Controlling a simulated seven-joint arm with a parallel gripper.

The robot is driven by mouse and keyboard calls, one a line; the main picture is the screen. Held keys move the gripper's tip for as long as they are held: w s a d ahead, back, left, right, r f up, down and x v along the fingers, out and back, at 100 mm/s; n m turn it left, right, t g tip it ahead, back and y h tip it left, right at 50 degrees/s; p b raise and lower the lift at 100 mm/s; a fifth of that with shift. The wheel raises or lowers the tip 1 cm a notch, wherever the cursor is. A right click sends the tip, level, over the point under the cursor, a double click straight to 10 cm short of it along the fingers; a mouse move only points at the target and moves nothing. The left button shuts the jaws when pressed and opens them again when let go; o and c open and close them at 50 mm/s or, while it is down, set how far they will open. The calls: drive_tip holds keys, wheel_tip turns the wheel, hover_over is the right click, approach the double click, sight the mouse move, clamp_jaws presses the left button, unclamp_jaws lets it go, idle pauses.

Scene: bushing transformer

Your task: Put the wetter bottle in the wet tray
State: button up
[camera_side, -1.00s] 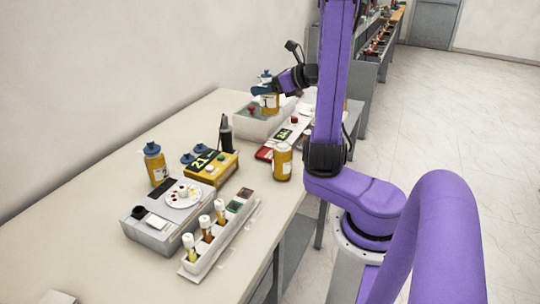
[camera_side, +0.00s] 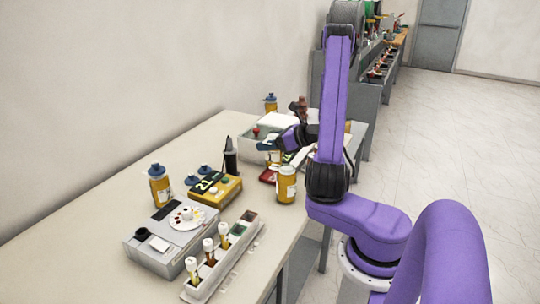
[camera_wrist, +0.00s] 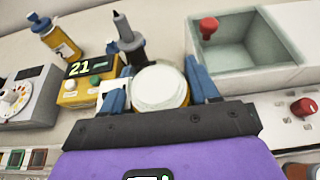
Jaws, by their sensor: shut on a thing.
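My gripper (camera_wrist: 158,90) is shut on a yellow bottle with a round white lid (camera_wrist: 160,85), which stands between its two blue fingers. The tray (camera_wrist: 285,76) has a red knob and lies to the right of the bottle in the wrist view. Its visible floor looks empty. I cannot read the labels, so which bottle is the wetter is unclear from the writing. I cannot tell whether the held bottle touches the table.
Another yellow jar (camera_side: 286,186) stands near the table's right edge. Another blue-capped bottle (camera_side: 270,104) is behind the tray.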

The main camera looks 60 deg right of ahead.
sight(271, 153)
drive_tip(key=shift+f, duration=2.2)
drive_tip(key=shift+f, duration=0.1)
drive_tip(key=o, duration=1)
drive_tip(key=shift+s+r, duration=0.2)
drive_tip(key=shift+s, duration=0.05)
drive_tip(key=v, duration=1.1)
drive_tip(key=shift+s, duration=0.25)
drive_tip(key=shift+a, duration=0.1)
